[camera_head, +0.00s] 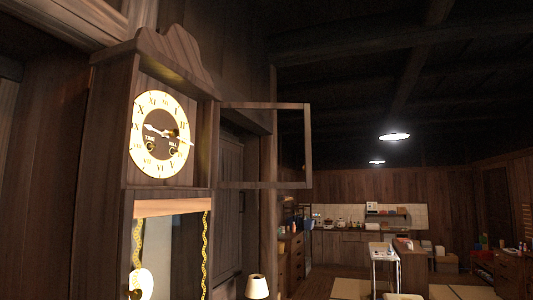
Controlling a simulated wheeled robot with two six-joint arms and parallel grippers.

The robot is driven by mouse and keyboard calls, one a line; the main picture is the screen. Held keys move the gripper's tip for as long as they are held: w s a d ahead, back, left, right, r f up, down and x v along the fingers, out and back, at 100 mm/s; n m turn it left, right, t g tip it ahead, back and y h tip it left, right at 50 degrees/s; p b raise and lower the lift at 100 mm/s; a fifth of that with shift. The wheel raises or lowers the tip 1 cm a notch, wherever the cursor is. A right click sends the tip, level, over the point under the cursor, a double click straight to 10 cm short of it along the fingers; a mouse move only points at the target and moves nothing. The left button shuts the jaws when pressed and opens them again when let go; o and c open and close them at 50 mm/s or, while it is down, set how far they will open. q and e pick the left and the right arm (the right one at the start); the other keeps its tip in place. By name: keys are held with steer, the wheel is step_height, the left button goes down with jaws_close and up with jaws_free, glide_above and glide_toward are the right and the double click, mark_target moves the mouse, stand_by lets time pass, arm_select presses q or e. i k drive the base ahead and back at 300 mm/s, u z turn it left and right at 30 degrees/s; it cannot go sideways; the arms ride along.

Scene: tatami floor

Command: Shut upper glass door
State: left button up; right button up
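A tall wooden clock (157,192) stands close by on the left. Its upper part has a round cream dial (160,103) with dark numerals and two winding holes, and the dial is uncovered. The upper glass door (308,145) is a square wooden frame standing open, swung out to the right of the clock and joined at the clock's right side. Its pane is clear, and the dark wall shows through it. The clock's lower section (172,208) shows yellow chains and part of a pendulum disc (143,282). Neither of my grippers is in view.
A cream lampshade-like object (257,287) is at the bottom, right of the clock. Behind are a dark wooden wall, a kitchen counter (345,245), a white-topped stand (382,253) and a cabinet (511,272) at far right. Space around the open door looks clear.

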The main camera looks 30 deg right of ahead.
mark_target(308, 168)
steer(key=z, duration=1.6)
steer(key=i, duration=3.35)
steer(key=u, duration=3.95)
